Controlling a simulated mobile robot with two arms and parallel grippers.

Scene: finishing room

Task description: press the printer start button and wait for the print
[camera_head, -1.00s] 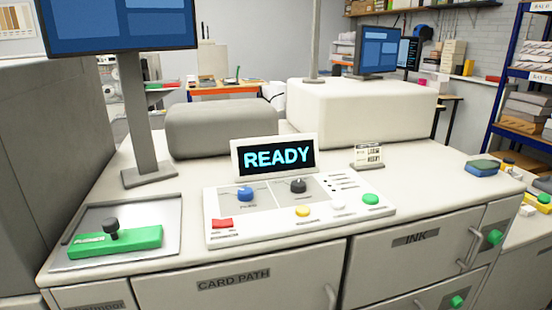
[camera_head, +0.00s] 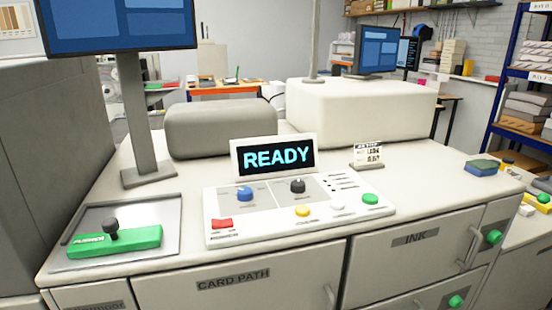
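The printer's control panel (camera_head: 260,226) lies on the white machine top, in the middle of the head view. Its display (camera_head: 276,157) reads READY in cyan. A green button (camera_head: 370,199) is at the panel's right end, with a white button (camera_head: 337,206) and a yellow button (camera_head: 302,211) to its left. A red button (camera_head: 222,224) is at the left front. A blue knob (camera_head: 244,194) and a black knob (camera_head: 298,186) sit behind them. The button labels are too small to read. Neither gripper is in view.
A green block with a black knob (camera_head: 115,241) sits in a metal tray (camera_head: 168,215) at the left. A monitor post (camera_head: 139,120) stands behind it.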

